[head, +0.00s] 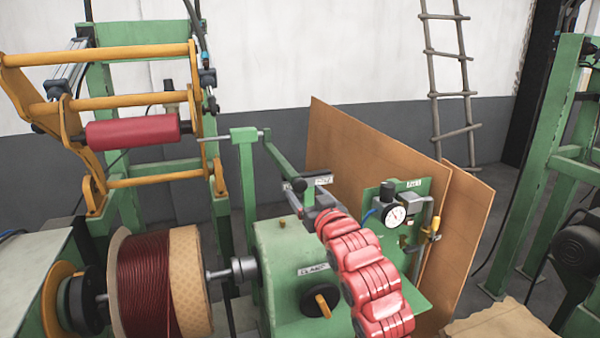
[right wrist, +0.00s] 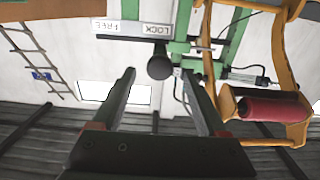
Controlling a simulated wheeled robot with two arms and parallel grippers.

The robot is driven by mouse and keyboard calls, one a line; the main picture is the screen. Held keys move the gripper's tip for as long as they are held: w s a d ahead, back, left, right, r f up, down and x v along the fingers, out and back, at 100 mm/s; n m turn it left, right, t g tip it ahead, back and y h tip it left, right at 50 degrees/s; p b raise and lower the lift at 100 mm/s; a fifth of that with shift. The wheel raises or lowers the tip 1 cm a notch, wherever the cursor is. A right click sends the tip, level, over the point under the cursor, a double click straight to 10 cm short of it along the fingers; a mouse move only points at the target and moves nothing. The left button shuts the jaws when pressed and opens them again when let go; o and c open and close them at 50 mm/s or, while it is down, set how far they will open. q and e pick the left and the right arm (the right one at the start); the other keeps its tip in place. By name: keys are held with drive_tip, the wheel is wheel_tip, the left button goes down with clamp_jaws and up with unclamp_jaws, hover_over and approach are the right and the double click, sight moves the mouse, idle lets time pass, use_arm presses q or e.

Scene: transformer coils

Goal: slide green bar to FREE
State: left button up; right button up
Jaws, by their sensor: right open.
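The green bar (head: 283,165) slants down from a green post and has a black ball knob (head: 299,185) at its near end. The knob also shows in the right wrist view (right wrist: 160,67), beside the LOCK end of a white plate (right wrist: 146,28) lettered LOCK and FREE, upside down there. My left gripper is not in view.
A gauge panel (head: 395,215) is to the right, a wire spool (head: 150,285) to the left. Brown boards (head: 365,150) lean behind.

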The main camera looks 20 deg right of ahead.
sight(301, 187)
drive_tip(key=shift+w+p, duration=0.7)
drive_tip(key=shift+w, duration=1.6)
clamp_jaws()
